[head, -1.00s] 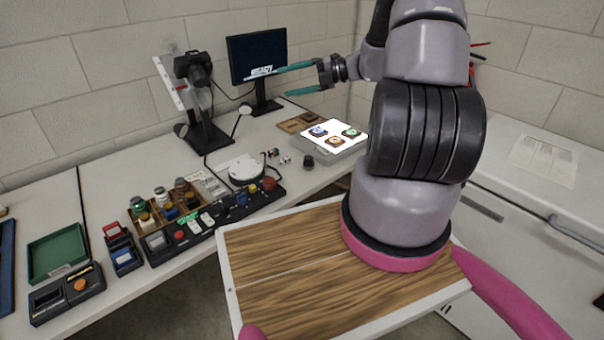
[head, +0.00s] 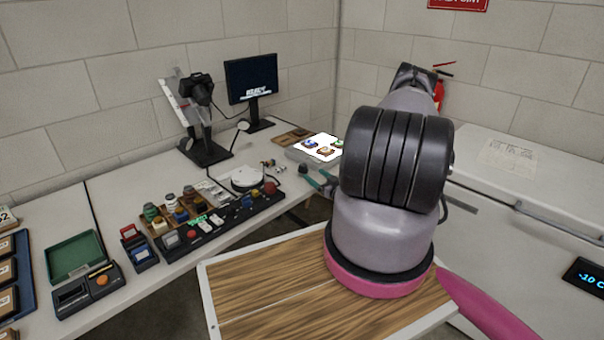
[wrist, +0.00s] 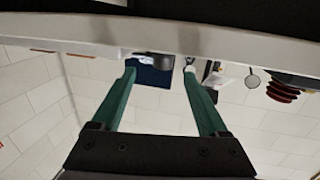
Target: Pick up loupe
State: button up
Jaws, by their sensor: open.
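A small dark round piece (head: 303,168), possibly the loupe, stands near the front edge of the worktable; it is too small to be sure. My gripper (head: 317,178) is low at that edge, just right of and close to this piece, partly hidden by my arm. Its teal fingers are apart. In the wrist view, my gripper (wrist: 160,68) is open, with nothing held between the fingertips. No loupe can be made out there.
A pale tray with coloured round pieces (head: 318,147) lies behind the gripper. A monitor (head: 251,79) stands behind. A white cabinet (head: 530,215) is at right.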

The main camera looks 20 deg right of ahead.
aim_at(305, 169)
jog(key=w, duration=0.2)
jog(key=w+a, duration=0.1)
jog(key=w, duration=0.5)
jog(key=shift+w+a+f, duration=0.15)
jog(key=shift+a+f, duration=0.05)
jog(key=shift+a, duration=0.2)
grip_shut()
